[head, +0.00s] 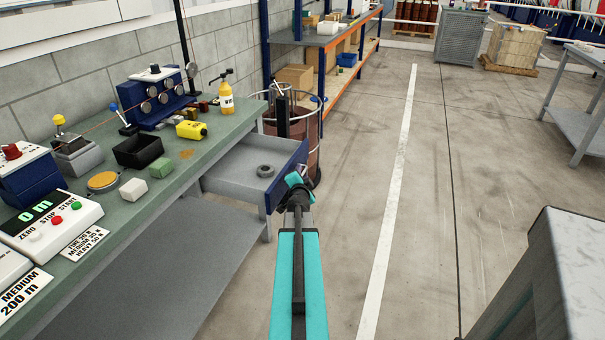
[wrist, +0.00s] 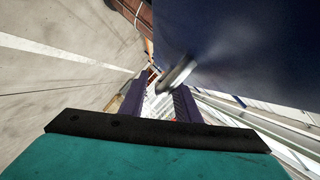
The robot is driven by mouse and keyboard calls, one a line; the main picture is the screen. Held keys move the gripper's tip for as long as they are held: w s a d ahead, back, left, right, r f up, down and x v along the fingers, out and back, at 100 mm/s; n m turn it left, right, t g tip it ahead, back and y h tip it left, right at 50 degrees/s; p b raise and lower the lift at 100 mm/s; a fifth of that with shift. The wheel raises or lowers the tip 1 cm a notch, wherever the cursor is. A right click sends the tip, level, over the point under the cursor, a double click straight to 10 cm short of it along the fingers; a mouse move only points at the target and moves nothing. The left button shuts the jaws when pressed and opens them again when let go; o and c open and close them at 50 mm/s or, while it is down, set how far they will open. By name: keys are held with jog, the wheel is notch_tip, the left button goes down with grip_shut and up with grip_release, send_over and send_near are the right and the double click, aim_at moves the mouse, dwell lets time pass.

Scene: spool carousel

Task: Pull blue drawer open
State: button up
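The drawer (head: 231,174) under the green bench top is pulled out, with a grey inside and a blue front (head: 285,175). A dark ring lies in it. My gripper (head: 297,184) is at the outer side of the blue front in the head view; the arm hides part of the front and the handle there. In the wrist view the blue front (wrist: 235,45) fills the upper right, with a silver handle (wrist: 177,75). My gripper's two dark fingers (wrist: 158,98) stand apart with a gap showing between them. The handle lies across their tips; contact is unclear.
A round wire-sided bin (head: 308,135) stands just behind the drawer. The floor (head: 430,190) to the right is clear; a grey cabinet (head: 565,270) stands at lower right.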

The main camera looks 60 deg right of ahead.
jog(key=shift+w, duration=0.1)
jog(key=shift+a, duration=0.15)
jog(key=p+v, duration=0.3)
jog(key=v, duration=0.5)
jog(key=shift+s+r+p, duration=0.2)
jog(key=shift+s+p, duration=0.05)
jog(key=shift+p, duration=0.1)
dwell(0.5)
jog(key=p, duration=0.1)
jog(key=a+p, duration=0.1)
jog(key=p, duration=0.1)
jog(key=shift+s+a+r, duration=0.15)
jog(key=shift+s, duration=0.2)
jog(key=shift+s+a+p, duration=0.1)
jog(key=shift+a+p, duration=0.2)
jog(key=shift+p, duration=0.85)
jog(key=shift+p+v, duration=1.5)
jog(key=shift+p, duration=1.7)
